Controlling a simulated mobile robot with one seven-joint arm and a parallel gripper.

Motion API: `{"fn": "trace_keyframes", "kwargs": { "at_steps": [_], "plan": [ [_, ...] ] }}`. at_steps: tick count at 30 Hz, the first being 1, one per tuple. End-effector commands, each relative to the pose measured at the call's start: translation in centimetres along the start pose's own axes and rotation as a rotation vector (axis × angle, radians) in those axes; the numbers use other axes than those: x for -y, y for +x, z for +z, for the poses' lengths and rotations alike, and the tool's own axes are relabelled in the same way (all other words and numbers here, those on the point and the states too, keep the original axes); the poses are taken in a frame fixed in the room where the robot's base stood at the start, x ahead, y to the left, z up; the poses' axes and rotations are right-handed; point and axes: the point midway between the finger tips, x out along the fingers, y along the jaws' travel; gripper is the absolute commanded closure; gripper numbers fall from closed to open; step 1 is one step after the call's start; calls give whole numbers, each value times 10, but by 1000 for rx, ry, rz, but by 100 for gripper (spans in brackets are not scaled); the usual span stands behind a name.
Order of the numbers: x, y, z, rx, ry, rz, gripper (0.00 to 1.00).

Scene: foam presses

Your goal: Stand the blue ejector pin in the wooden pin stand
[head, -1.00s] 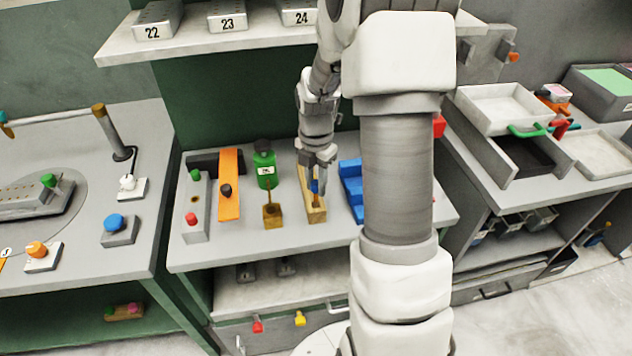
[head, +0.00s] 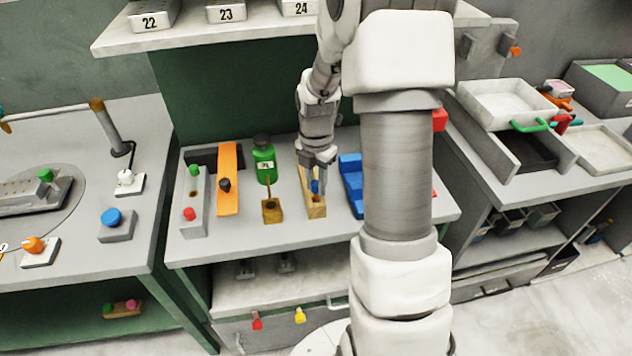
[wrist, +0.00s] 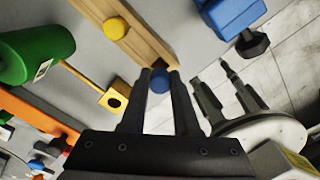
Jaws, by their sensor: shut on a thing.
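My gripper (head: 315,185) is shut on the blue ejector pin and points down over the wooden pin stand (head: 317,211). In the wrist view the round blue end of the ejector pin (wrist: 159,84) shows between the fingertips (wrist: 158,76). The pin stand (wrist: 142,32) is a long light-wood block lying just beyond the fingertips, with a yellow round-headed piece (wrist: 115,28) on it. A dark opening shows near the stand's front end in the head view. The pin's lower part is hidden, so I cannot tell whether it is inside the stand.
An orange strip (head: 228,180) lies further left. A blue block (head: 352,185) is close on the right, partly behind my arm.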

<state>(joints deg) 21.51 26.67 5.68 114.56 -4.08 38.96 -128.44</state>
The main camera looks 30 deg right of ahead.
Motion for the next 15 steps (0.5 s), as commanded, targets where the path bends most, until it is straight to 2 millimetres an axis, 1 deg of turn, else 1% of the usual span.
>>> {"fn": "trace_keyframes", "kwargs": {
  "at_steps": [15],
  "plan": [
    [0, 14, 0, 0, 0, 0, 100]
  ]
}}
